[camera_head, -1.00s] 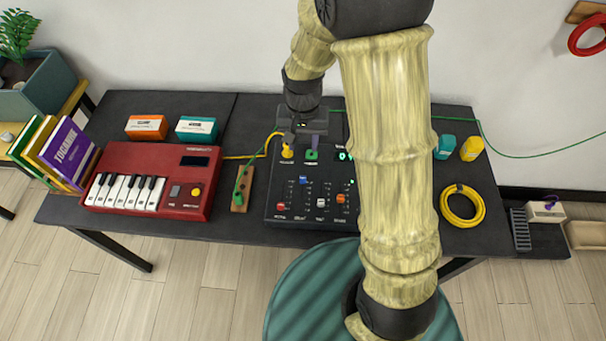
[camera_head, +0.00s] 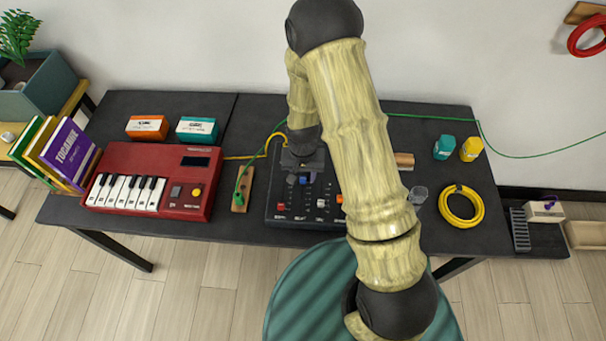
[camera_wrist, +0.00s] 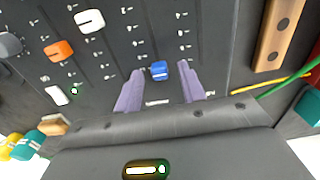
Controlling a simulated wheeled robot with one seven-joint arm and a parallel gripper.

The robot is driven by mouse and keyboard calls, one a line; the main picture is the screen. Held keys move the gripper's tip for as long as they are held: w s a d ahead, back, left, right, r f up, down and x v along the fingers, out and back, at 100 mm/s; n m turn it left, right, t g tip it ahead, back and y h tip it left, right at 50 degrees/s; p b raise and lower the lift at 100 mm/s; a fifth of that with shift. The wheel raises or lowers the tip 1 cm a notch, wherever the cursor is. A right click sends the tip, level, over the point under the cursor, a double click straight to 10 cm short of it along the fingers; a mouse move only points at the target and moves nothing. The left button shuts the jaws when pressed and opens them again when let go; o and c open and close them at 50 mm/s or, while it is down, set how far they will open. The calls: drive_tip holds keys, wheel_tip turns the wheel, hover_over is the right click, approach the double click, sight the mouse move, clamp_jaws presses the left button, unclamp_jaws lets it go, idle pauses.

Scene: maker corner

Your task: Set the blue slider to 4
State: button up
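The blue slider (camera_head: 303,180) stands on the black mixer panel (camera_head: 275,214), above the row of red, white and orange sliders. In the wrist view the blue slider cap (camera_wrist: 159,70) sits between the two purple fingers of my gripper (camera_wrist: 161,72). The fingers are apart, with a gap on each side of the cap. In the head view my gripper (camera_head: 303,163) is over the upper left part of the panel, and its fingers are hard to make out. The scale numbers are too small to read. My arm covers the right part of the panel.
Orange (camera_wrist: 58,50) and white (camera_wrist: 90,20) slider caps stand near my gripper. A red keyboard (camera_head: 155,180) and a wooden strip with a green cable (camera_head: 240,190) lie left. A yellow cable coil (camera_head: 461,206) and a clear cup (camera_head: 418,195) are to the right.

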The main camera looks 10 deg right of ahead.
drive_tip(key=shift+f, duration=0.3)
clamp_jaws()
